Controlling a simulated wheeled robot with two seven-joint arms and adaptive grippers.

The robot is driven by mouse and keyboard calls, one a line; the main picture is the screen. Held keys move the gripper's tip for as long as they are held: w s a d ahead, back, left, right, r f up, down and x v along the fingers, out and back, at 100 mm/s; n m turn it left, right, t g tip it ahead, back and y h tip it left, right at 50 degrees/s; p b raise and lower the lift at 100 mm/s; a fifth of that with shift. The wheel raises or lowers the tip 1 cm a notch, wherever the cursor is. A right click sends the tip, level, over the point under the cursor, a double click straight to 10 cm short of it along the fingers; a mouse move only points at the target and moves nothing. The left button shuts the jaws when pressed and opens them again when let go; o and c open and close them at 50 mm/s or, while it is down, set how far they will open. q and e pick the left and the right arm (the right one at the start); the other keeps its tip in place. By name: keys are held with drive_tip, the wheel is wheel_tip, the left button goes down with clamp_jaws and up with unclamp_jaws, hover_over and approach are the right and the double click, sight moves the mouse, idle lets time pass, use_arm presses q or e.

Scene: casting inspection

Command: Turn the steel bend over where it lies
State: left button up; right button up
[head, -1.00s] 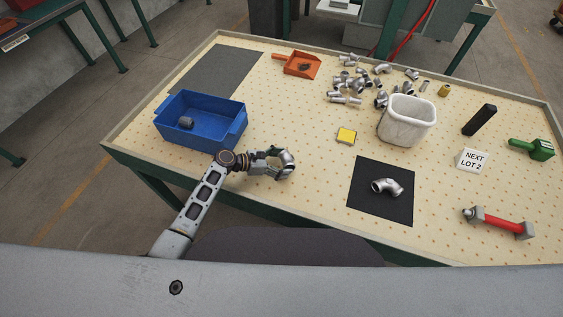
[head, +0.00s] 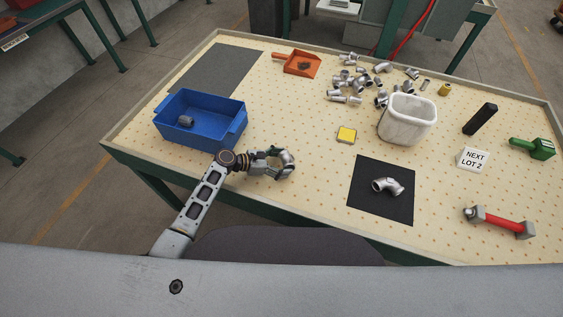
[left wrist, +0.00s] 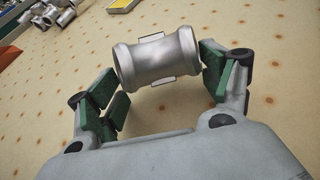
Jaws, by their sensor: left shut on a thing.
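A second, similar steel bend (head: 387,186) lies on the black mat (head: 366,205). My right gripper is not in view.
The blue bin (head: 199,140), holding one dark fitting (head: 186,121), stands left of my gripper. Several fittings lie at the back. The tabletop around the gripper is clear.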

use_arm(q)
drive_tip(key=shift+f, duration=0.15)
drive_tip(key=o, duration=1.5)
drive_tip(key=shift+o, duration=0.2)
drive_tip(key=shift+f, duration=0.1)
drive_tip(key=shift+v, duration=6.05)
